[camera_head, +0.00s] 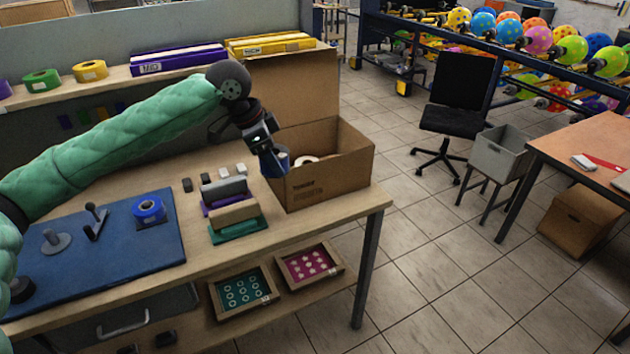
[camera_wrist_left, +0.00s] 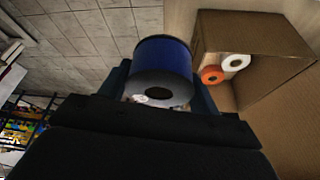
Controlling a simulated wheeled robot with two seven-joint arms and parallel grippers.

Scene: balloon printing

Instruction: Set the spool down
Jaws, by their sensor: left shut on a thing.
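My left gripper (camera_head: 273,158) is shut on a blue spool (camera_wrist_left: 162,66) with a pale end face and a dark centre hole. In the head view the gripper is beside the left wall of an open cardboard box (camera_head: 336,178), near its top rim. In the left wrist view the box (camera_wrist_left: 262,35) lies to the right of the held spool, with a white roll (camera_wrist_left: 236,62) and an orange roll (camera_wrist_left: 212,75) inside. A second blue spool (camera_head: 149,210) sits on the blue mat (camera_head: 70,262) at the left. My right gripper does not show.
Stacked grey, purple, tan and green blocks (camera_head: 233,212) lie left of the box on the wooden workbench (camera_head: 290,226). A shelf behind holds tape rolls (camera_head: 90,70) and purple and yellow boxes (camera_head: 178,59). Bare tabletop lies in front of the box.

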